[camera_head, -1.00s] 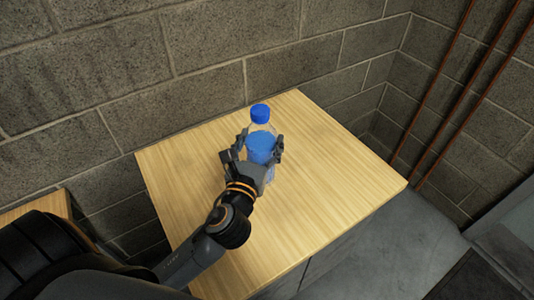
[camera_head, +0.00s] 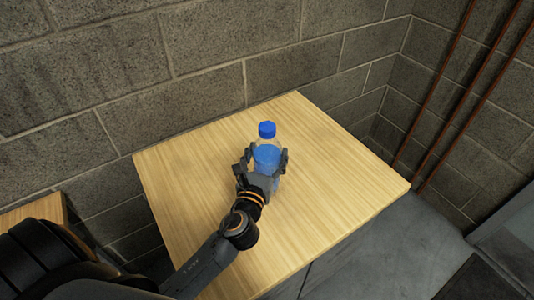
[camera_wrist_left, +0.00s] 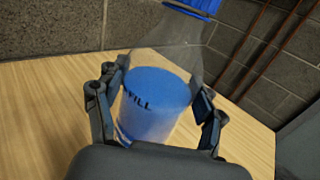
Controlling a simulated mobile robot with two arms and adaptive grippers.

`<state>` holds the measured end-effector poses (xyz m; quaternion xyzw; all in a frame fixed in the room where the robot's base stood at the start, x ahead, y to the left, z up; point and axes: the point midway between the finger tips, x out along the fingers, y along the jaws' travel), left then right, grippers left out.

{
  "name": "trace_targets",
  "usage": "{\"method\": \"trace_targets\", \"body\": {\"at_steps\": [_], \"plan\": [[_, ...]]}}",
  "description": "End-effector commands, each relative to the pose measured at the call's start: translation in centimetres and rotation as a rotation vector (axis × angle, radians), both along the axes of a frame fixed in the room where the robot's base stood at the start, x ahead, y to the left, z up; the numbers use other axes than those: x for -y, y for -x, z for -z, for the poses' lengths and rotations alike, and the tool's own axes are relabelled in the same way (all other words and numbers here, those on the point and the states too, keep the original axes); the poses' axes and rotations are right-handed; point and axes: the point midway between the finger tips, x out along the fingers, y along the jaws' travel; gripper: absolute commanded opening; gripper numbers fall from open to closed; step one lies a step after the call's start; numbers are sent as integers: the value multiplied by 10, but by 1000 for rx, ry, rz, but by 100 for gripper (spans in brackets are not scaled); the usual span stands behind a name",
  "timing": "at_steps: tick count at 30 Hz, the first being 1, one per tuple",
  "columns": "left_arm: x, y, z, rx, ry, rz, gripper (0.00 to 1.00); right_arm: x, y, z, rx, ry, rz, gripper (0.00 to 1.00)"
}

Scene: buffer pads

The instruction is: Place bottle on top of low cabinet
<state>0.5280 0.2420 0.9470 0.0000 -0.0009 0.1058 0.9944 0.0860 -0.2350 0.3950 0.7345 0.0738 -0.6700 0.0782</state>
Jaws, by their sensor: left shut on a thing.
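The clear bottle (camera_head: 267,154) has a blue cap and a blue label, and it stands upright. It also shows in the left wrist view (camera_wrist_left: 158,100), tilted in the picture, with its label between the fingers. My left gripper (camera_head: 263,164) is shut on the bottle's middle, one finger on each side. The low cabinet (camera_head: 345,190) has a light wooden top, and the bottle is over the middle of it. The gripper hides the bottle's base, so I cannot tell whether it touches the top. My right gripper is not in view.
A grey block wall (camera_head: 230,60) runs behind the cabinet. Rust-coloured pipes (camera_head: 455,90) run down the wall at the right. Another wooden surface (camera_head: 38,210) is at the lower left. The cabinet top around the bottle is clear.

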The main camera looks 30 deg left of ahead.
Motion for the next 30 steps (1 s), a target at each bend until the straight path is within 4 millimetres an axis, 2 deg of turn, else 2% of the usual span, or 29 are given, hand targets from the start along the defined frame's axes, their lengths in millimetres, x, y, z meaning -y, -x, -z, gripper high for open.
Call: {"method": "trace_targets", "body": {"at_steps": [2,3,6,19,23,30], "plan": [[0,0,1,4,-1,1,6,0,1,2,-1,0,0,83],[0,0,3,0,0,0,73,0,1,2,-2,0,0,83],[0,0,3,-1,0,0,92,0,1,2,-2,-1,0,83],[1,3,0,-1,-1,0,92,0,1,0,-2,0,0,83],[5,21,3,-3,0,1,92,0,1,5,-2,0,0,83],[16,73,5,-4,1,1,92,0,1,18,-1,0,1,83]]}}
